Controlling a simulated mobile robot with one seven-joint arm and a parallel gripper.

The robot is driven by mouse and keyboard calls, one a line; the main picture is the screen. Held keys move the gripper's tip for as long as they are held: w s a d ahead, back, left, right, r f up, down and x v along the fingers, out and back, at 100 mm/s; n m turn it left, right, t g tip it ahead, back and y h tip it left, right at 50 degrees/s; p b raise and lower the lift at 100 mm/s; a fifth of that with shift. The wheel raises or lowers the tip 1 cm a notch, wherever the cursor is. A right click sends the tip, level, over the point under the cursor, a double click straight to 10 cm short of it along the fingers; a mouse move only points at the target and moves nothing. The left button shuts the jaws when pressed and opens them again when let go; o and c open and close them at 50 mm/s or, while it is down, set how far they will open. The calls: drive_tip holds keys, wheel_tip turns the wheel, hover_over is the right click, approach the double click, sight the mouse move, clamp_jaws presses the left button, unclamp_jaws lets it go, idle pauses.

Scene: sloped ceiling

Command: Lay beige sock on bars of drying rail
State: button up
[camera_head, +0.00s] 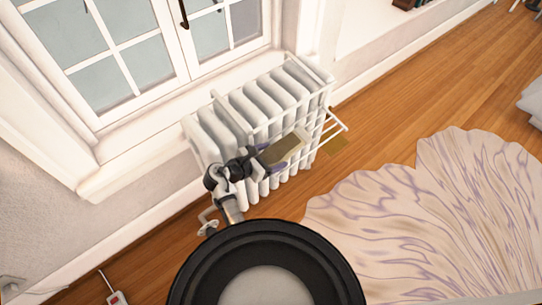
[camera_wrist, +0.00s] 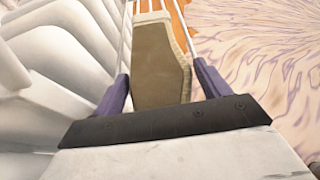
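The beige sock (camera_head: 281,150) is a flat, stiff-looking piece at the front of the white radiator. In the wrist view the sock (camera_wrist: 158,62) lies lengthwise over the bars of the white drying rail (camera_head: 336,124), whose bars run past its far end (camera_wrist: 178,12). My gripper (camera_head: 267,156) is at the sock's near end. In the wrist view its purple fingers (camera_wrist: 161,82) stand wide apart, one on each side of the sock, with a gap at the right finger. The sock's near end is hidden behind the gripper body.
The ribbed white radiator (camera_head: 237,109) stands below the window, close on the left of my gripper.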

drive_tip(key=shift+o, duration=1.3)
drive_tip(key=shift+a, duration=0.1)
drive_tip(key=shift+s+a+r, duration=0.1)
drive_tip(key=shift+s+a, duration=0.15)
drive_tip(key=shift+a, duration=0.15)
drive_tip(key=s+a+b, duration=0.1)
drive_tip(key=s+a, duration=0.7)
drive_tip(key=a, duration=0.3)
drive_tip(key=shift+r+b, duration=0.35)
drive_tip(key=shift+r, duration=0.1)
drive_tip(key=shift+s, duration=0.15)
